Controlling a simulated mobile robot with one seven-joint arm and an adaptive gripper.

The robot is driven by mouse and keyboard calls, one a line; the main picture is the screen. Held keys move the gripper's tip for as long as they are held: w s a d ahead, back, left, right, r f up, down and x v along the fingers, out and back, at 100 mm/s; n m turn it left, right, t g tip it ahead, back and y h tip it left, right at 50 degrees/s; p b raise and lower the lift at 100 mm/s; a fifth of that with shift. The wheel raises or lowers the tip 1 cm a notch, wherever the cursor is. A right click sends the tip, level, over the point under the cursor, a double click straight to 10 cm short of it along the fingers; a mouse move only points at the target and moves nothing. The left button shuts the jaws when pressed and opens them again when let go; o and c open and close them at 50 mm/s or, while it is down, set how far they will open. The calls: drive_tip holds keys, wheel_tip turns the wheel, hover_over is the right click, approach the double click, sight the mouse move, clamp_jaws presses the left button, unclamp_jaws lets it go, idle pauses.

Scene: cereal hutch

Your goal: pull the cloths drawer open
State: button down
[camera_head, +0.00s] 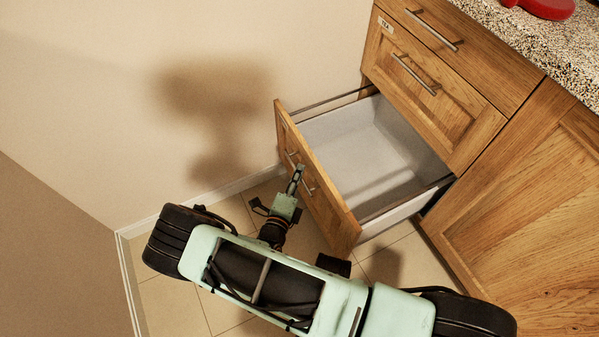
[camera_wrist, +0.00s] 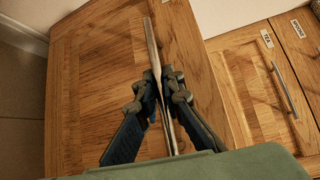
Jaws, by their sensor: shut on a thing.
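The lowest wooden drawer (camera_head: 331,207) stands pulled well out of the cabinet in the head view, its grey inside showing empty. Its label is not visible, so I cannot read that it is the cloths drawer. In the wrist view its wooden front (camera_wrist: 100,85) fills the middle, with a long metal bar handle (camera_wrist: 152,45) across it. My gripper (camera_head: 296,178) is at the drawer front, shut on this handle; in the wrist view its two fingers (camera_wrist: 160,82) close on the bar from both sides. Part of the handle shows beside the gripper in the head view (camera_head: 309,188).
Above are two shut drawers, one labelled TEA (camera_head: 418,90) and a top one (camera_head: 450,35). A cabinet door (camera_head: 540,200) is at the right. A speckled counter (camera_head: 560,45) holds a red object (camera_head: 545,8). A plain wall (camera_head: 100,90) is at the left, with tiled floor below.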

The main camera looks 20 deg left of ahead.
drive_tip(key=shift+s+a, duration=0.1)
drive_tip(key=shift+s, duration=0.1)
idle(0.3)
drive_tip(key=c, duration=2.1)
unclamp_jaws()
drive_tip(key=s, duration=0.4)
drive_tip(key=s+r, duration=0.1)
drive_tip(key=s, duration=0.6)
drive_tip(key=shift+s+d+r, duration=0.35)
drive_tip(key=shift+s+d, duration=0.05)
